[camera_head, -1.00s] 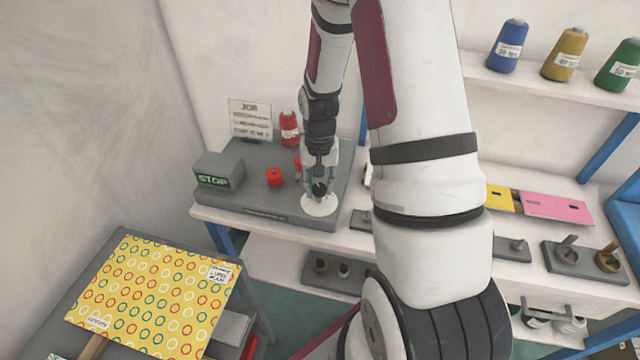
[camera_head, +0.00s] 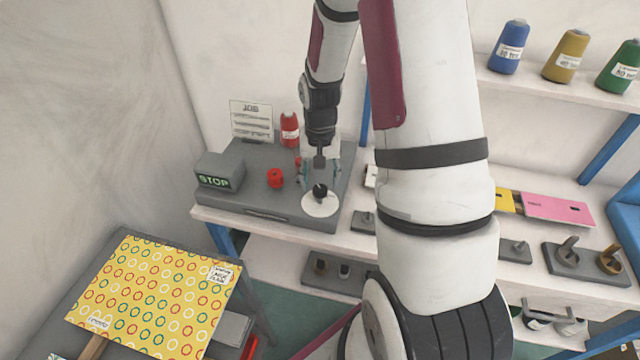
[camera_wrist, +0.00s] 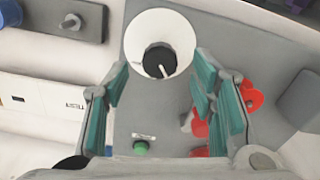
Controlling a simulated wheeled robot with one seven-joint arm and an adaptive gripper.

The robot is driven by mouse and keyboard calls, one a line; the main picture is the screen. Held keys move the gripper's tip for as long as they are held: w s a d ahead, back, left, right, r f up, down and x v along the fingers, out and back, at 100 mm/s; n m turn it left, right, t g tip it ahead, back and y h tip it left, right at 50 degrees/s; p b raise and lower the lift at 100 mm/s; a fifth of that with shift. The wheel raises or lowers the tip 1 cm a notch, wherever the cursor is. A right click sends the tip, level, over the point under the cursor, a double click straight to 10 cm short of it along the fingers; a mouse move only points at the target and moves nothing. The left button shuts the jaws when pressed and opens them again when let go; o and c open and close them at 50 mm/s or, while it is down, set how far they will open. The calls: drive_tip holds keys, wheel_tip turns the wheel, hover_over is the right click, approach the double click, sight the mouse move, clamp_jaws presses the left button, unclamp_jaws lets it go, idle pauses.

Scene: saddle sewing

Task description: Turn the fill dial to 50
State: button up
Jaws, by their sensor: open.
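The fill dial is a black knob (camera_head: 320,191) with a white pointer line on a round white disc (camera_head: 319,208), at the front right of the grey machine panel. In the wrist view the knob (camera_wrist: 158,61) shows ahead of the fingertips, and its pointer slants toward the lower right. The disc's markings are too small to read. My gripper (camera_head: 319,178) is open and empty, above and slightly behind the knob. In the wrist view its teal-padded fingers (camera_wrist: 160,75) are spread apart, with the knob lying between their lines and clear of both.
A red knob (camera_head: 275,178) and a grey box reading STOP (camera_head: 218,172) stand left of the dial. A red thread cone (camera_head: 289,130) and a JOB card (camera_head: 251,121) stand at the back. A green button (camera_wrist: 140,148) shows in the wrist view.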

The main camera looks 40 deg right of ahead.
wheel_tip(320, 180, up, 9)
drive_tip(key=shift+r, duration=0.2)
idle(0.6)
wheel_tip(320, 180, up, 6)
drive_tip(key=n+t, duration=0.1)
hover_over(320, 188)
drive_tip(key=s+a, duration=0.1)
drive_tip(key=a, duration=0.3)
drive_tip(key=s+a+r+n+t, duration=0.25)
drive_tip(key=s+a+r, duration=0.2)
drive_tip(key=r, duration=0.25)
drive_tip(key=s+a+r+n+t, duration=0.2)
drive_tip(key=s+a+r+n, duration=0.2)
drive_tip(key=s+a+r, duration=0.3)
drive_tip(key=s, duration=0.3)
drive_tip(key=shift+s+a+b, duration=0.25)
drive_tip(key=shift+a+b, duration=0.1)
drive_tip(key=shift+a, duration=0.05)
